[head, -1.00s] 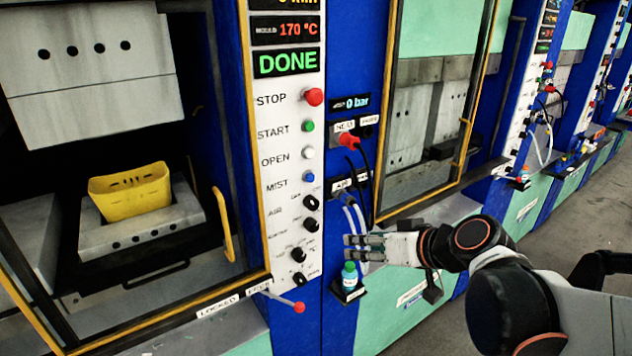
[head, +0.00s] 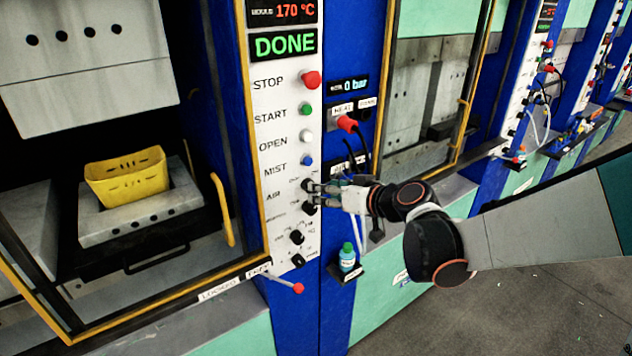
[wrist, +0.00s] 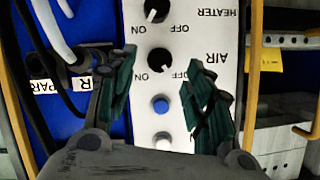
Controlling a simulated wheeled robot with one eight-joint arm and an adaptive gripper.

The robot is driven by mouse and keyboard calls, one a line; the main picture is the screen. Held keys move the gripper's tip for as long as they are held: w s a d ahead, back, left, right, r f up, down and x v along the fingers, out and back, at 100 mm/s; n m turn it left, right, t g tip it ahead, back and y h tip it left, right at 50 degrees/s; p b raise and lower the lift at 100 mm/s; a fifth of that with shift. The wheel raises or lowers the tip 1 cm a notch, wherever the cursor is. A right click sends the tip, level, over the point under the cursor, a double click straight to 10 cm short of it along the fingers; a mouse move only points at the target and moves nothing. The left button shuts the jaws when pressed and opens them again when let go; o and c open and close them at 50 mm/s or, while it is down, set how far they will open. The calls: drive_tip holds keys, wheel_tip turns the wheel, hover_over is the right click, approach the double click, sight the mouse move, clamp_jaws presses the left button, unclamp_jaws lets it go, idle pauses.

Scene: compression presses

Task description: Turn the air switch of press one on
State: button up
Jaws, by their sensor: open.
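The press one panel (head: 290,120) stands at left centre in the head view. Its air switch, a black round knob (head: 307,185), sits below the blue MIST button and is partly covered by my fingers. My gripper (head: 318,196) is open at the panel, its fingertips beside the upper knobs. In the wrist view, which is upside down, the air knob (wrist: 160,61) shows between and beyond my open fingers (wrist: 160,74), with ON at left and OFF at right. Its pointer is too small to read surely. I see no clear contact.
The heater knob (wrist: 157,11) lies beside the air knob. The blue MIST button (wrist: 160,104) and white OPEN button (wrist: 163,141) lie between my fingers in view. A green-capped bottle (head: 347,257) stands below my gripper.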

drive_tip(key=x, duration=0.4)
drive_tip(key=shift+w+a+f, duration=0.1)
drive_tip(key=shift+w+a, duration=0.1)
drive_tip(key=shift+w, duration=0.05)
drive_tip(key=c, duration=1)
